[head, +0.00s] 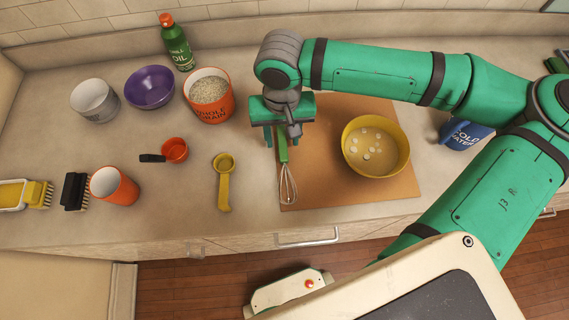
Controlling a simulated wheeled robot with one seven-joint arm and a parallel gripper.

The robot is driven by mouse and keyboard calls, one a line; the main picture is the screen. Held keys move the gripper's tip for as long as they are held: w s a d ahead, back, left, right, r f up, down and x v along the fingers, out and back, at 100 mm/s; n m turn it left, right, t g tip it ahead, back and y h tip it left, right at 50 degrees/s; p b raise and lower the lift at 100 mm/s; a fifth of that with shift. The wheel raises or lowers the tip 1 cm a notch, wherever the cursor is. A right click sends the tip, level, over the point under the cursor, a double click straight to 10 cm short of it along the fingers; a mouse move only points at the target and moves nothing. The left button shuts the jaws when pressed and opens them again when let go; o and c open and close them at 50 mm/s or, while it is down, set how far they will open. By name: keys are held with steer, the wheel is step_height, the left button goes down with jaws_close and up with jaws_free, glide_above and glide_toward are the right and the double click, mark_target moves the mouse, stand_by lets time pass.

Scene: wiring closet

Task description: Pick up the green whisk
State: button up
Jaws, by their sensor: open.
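The green whisk (283,157) lies on the left part of a brown board (330,188), its green handle toward the back and its wire loops toward the counter's front edge. My gripper (281,137) is over the handle's back end, pointing down, with its fingers open. The fingers appear to be on either side of the handle. I cannot tell whether they touch it. The far end of the handle is hidden under my gripper.
A yellow bowl (375,146) stands on the board to the right of the whisk. A yellow spoon (223,185) lies to the left, and an orange whole-grain container (208,98) stands behind it. A blue container (466,134) is at the right.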

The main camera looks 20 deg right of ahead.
step_height(320, 180, down, 2)
steer(key=shift+a, duration=0.15)
steer(key=shift+s+d, duration=0.1)
steer(key=shift+d, duration=0.1)
steer(key=c, duration=0.9)
jaws_close()
steer(key=shift+r, duration=0.15)
